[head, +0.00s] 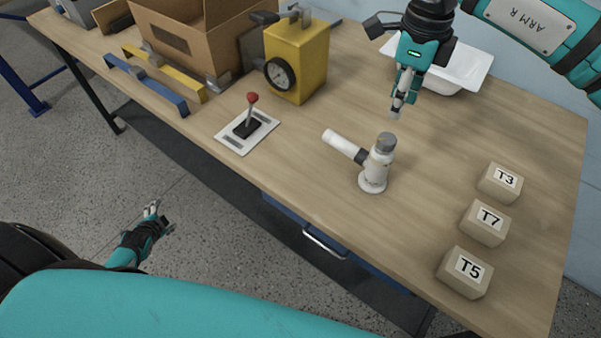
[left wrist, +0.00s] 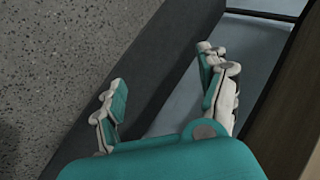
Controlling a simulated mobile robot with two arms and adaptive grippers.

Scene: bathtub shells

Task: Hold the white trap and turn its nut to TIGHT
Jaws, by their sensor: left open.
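The white trap (head: 373,178) stands upright on the table, right of centre in the head view. A white side tube (head: 338,142) points from it to the left, with a dark grey collar (head: 362,156) where they join. A grey cap (head: 386,142) is on top. I cannot tell which of these is the nut, and no TIGHT mark is readable. My right gripper (head: 396,113) points down above the table, behind the trap and apart from it; its fingers look close together, seen edge-on. My left gripper (head: 155,210) is open and empty, low over the floor beside the table; its spread fingers show in the left wrist view (left wrist: 163,75).
Blocks T3 (head: 501,182), T7 (head: 485,223) and T5 (head: 465,272) stand right of the trap. A red-knobbed lever (head: 250,115), a yellow gauge box (head: 298,60) and a cardboard box (head: 190,45) are left. A white basin (head: 470,72) is behind. Table around the trap is clear.

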